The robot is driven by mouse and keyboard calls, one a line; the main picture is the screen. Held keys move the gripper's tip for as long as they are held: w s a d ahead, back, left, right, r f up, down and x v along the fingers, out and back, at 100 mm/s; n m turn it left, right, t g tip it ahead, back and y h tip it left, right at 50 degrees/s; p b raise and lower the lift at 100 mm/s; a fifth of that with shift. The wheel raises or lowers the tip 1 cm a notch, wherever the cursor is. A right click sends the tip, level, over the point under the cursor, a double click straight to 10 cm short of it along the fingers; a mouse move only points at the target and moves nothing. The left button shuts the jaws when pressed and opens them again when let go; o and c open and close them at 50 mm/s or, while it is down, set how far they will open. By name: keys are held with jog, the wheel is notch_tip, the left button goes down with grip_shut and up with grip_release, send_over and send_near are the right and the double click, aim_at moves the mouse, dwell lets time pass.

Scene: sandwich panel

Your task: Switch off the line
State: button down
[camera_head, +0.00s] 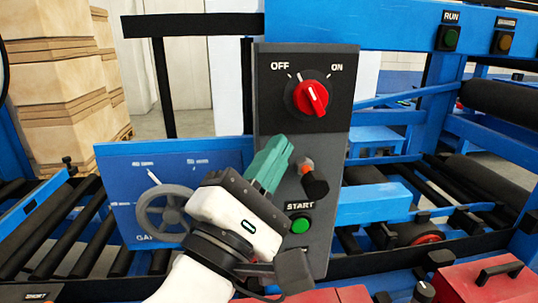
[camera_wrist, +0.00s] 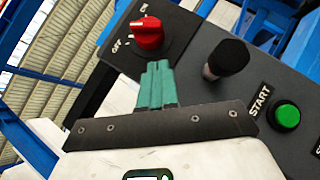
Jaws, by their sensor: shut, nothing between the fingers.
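The red rotary switch (camera_head: 311,98) is on the upper part of a dark grey control panel (camera_head: 268,110), with OFF printed at its upper left and ON at its upper right. Its grip slants from upper left to lower right; I cannot tell its exact setting. It also shows in the wrist view (camera_wrist: 148,33), just beyond my fingertips. My gripper (camera_head: 281,143) has teal fingers shut together with nothing between them. In the head view they are below and left of the switch, apart from it. They also show in the wrist view (camera_wrist: 158,66).
A black-knobbed lever (camera_head: 314,185) sticks out below the switch, close right of my fingers. A green START button (camera_head: 300,224) is under it. A blue panel with a grey handwheel (camera_head: 165,212) is at left. Red boxes (camera_head: 488,284) lie at lower right.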

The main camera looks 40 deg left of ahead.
jog(key=r+b+v, duration=0.1)
jog(key=v, duration=0.8)
jog(key=shift+s+a+b, duration=0.2)
jog(key=shift+s+b, duration=0.15)
jog(key=shift+f, duration=0.1)
